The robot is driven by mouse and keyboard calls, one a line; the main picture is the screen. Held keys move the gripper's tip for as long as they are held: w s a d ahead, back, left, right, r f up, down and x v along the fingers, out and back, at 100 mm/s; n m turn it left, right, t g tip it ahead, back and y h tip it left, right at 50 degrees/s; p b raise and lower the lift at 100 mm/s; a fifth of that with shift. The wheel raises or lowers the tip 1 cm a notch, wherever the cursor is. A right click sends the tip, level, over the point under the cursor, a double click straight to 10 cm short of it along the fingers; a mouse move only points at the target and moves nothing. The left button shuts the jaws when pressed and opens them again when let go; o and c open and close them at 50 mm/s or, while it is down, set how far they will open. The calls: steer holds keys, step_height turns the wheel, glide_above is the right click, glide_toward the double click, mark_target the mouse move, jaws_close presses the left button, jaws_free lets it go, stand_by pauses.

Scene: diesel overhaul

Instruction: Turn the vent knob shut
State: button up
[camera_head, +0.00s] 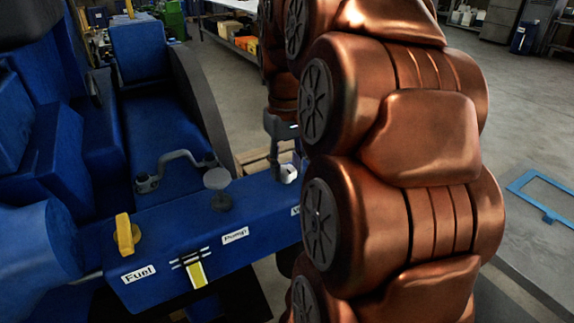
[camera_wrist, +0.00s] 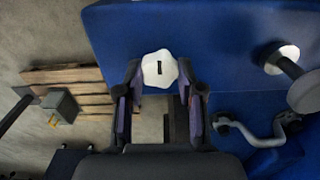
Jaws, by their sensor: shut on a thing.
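The vent knob (camera_wrist: 159,69) is a white, lobed knob with a dark slot mark, seen at the top middle of the wrist view. My gripper (camera_wrist: 158,80) has one finger on each side of it and is shut on it. In the head view the knob (camera_head: 288,174) is a small white shape at the right end of the blue panel, beside my grey gripper (camera_head: 284,158). My copper-coloured arm hides part of the label near it. The slot mark looks roughly upright in the wrist view.
A wooden pallet (camera_wrist: 75,88) lies on the floor beyond the panel edge.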

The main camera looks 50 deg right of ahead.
mark_target(287, 169)
stand_by(0.3)
steer(key=o, duration=1.1)
steer(key=shift+o, duration=0.2)
steer(key=shift+r, duration=3.75)
